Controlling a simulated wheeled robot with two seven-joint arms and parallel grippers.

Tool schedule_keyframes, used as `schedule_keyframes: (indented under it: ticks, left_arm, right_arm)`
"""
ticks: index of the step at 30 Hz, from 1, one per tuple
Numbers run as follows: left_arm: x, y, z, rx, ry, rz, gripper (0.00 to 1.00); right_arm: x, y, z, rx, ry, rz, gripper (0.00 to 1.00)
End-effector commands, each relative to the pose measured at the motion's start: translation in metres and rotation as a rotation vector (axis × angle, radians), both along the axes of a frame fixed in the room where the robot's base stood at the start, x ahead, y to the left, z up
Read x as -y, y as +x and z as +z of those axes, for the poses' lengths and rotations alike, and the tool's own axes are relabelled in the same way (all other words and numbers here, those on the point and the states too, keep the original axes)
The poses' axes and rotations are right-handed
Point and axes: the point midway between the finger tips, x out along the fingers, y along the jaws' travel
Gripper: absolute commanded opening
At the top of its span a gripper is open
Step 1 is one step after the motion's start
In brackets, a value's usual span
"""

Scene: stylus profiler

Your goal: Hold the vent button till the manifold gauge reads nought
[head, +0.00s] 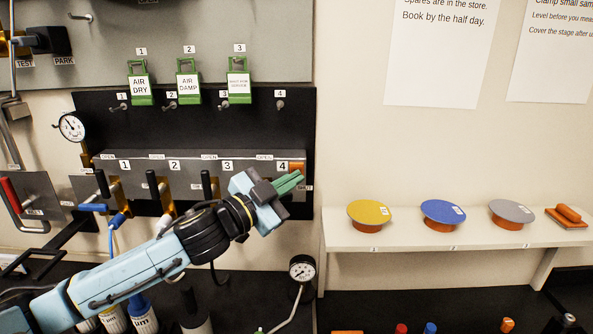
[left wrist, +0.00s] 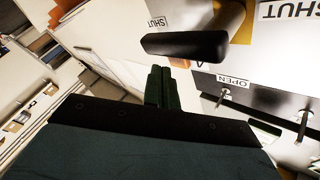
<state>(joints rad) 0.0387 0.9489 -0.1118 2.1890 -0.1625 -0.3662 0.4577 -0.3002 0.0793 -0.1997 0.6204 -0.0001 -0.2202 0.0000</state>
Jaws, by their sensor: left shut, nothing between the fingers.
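The grey manifold (head: 140,160) runs along the black wall panel, with valve positions numbered 1 to 3 and one more at its right end. A round white gauge (head: 70,127) is at its left end; its reading is too small to tell. My left gripper (head: 290,183) is shut and empty, its green fingertips in front of the manifold's right end, just below an orange part (head: 298,167). I cannot tell whether that part is the vent button or whether I touch it. In the left wrist view, the shut fingers (left wrist: 158,86) are close beside a black lever handle (left wrist: 185,45).
Black valve levers (head: 153,185) stand left of my gripper. Green tags (head: 188,82) hang above the manifold. A white shelf (head: 350,242) at right holds yellow (head: 370,214), blue (head: 443,212) and grey (head: 512,212) discs.

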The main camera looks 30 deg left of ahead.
Motion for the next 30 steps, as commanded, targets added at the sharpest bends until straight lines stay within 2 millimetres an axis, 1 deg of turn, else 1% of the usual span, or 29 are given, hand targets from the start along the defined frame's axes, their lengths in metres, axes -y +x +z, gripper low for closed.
schedule_keyframes:
  ticks: [22,30]
  left_arm:
    - [-0.0001,0.0001,0.0001,0.000,0.000,0.000,0.00]
    - [-0.0042,0.0064,0.0007,0.000,0.000,0.001,0.00]
  right_arm:
    - [0.0000,-0.0001,0.0001,0.000,0.000,0.001,0.36]
    - [0.0001,-0.0001,0.0045,0.000,0.000,0.001,0.36]
